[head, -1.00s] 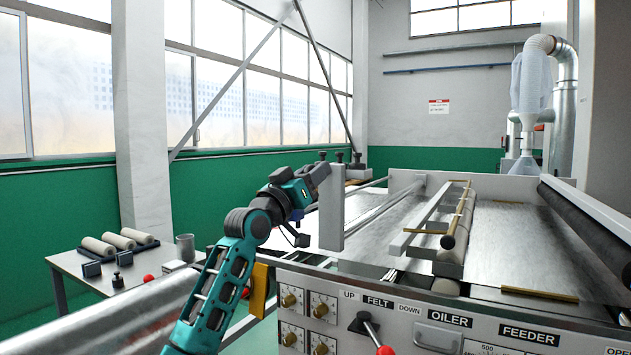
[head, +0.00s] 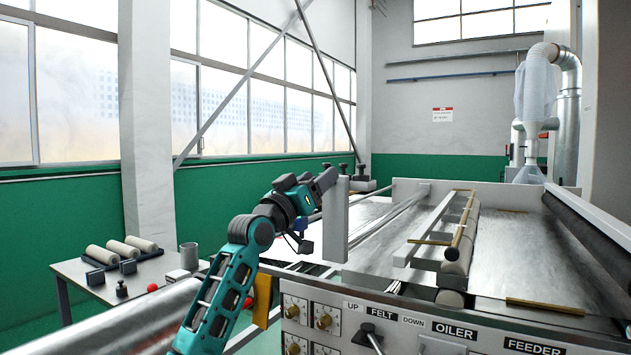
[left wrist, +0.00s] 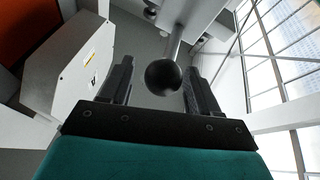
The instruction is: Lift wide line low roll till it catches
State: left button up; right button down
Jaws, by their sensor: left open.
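In the left wrist view, a black ball knob (left wrist: 163,77) on a pale metal rod sits between the open fingers of my left gripper (left wrist: 158,88). I cannot tell whether the fingers touch it. In the head view, my left gripper (head: 328,180) is beside the grey upright post (head: 336,222) at the left end of the machine; its fingertips are hard to make out. Black knobs (head: 343,168) rise behind the post. Which roll the knob belongs to is not clear. My right gripper is in neither current view.
The machine bed (head: 530,245) carries a roller with brass bars (head: 463,235). Its front panel has dials and a FELT lever (head: 368,334). A side table (head: 100,270) at left holds pale rolls (head: 102,254) and a grey cup (head: 189,256). A second knob (left wrist: 150,12) shows farther off.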

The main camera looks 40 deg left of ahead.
pick_arm(q)
jog(key=shift+f, duration=0.1)
jog(key=shift+s+d+f, duration=0.1)
jog(key=b+v, duration=0.3)
jog(key=v, duration=0.9)
jog(key=shift+s, duration=0.35)
jog(key=shift+f, duration=0.1)
